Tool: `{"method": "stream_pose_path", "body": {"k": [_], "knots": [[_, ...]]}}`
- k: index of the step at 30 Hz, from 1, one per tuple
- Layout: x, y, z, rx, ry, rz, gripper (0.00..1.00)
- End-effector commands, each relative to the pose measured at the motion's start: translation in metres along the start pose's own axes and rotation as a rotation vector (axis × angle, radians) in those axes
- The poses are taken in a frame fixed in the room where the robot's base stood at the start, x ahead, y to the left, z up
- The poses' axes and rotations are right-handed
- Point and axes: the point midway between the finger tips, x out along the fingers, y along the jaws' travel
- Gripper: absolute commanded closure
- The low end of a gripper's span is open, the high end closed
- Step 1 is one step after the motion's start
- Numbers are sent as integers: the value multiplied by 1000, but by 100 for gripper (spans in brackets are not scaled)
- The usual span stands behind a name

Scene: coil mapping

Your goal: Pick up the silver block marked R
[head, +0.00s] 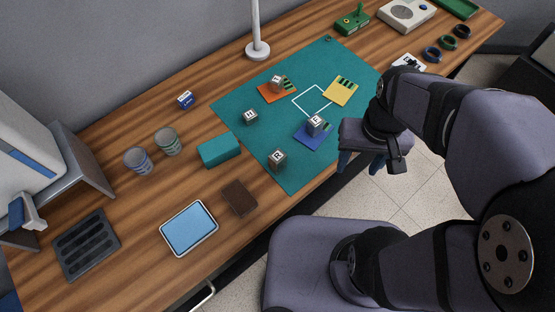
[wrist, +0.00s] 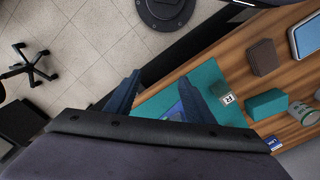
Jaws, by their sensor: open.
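The silver block marked R (head: 277,158) sits on the teal mat (head: 262,138) near its front left edge. It also shows in the wrist view (wrist: 228,99), just right of the right finger, with its letter partly readable. My gripper (head: 361,164) is to the right of the block and apart from it, at the table's front edge. In the wrist view, the two blue fingers of my gripper (wrist: 163,80) are spread, with nothing between them. Other silver lettered blocks stand on the blue card (head: 308,138), on the orange card (head: 268,95) and on the bare mat (head: 250,117).
A teal box (head: 220,150) and a brown block (head: 239,198) stand left of the R block. A blue-topped tray (head: 189,230), two cups (head: 167,141) and a lamp base (head: 257,51) are farther off. A yellow card (head: 341,91) lies on the mat.

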Motion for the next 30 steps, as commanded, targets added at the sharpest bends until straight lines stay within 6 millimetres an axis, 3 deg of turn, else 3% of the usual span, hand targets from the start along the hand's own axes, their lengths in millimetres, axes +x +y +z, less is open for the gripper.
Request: {"method": "stream_pose_path", "body": {"k": [3, 14, 23, 30], "knots": [[-20, 0, -1, 0, 5, 0, 52], [-7, -21, 5, -408, -147, 132, 52], [0, -54, -3, -1033, -339, 414, 52], [-4, -107, -20, -1551, -462, 762, 52]]}}
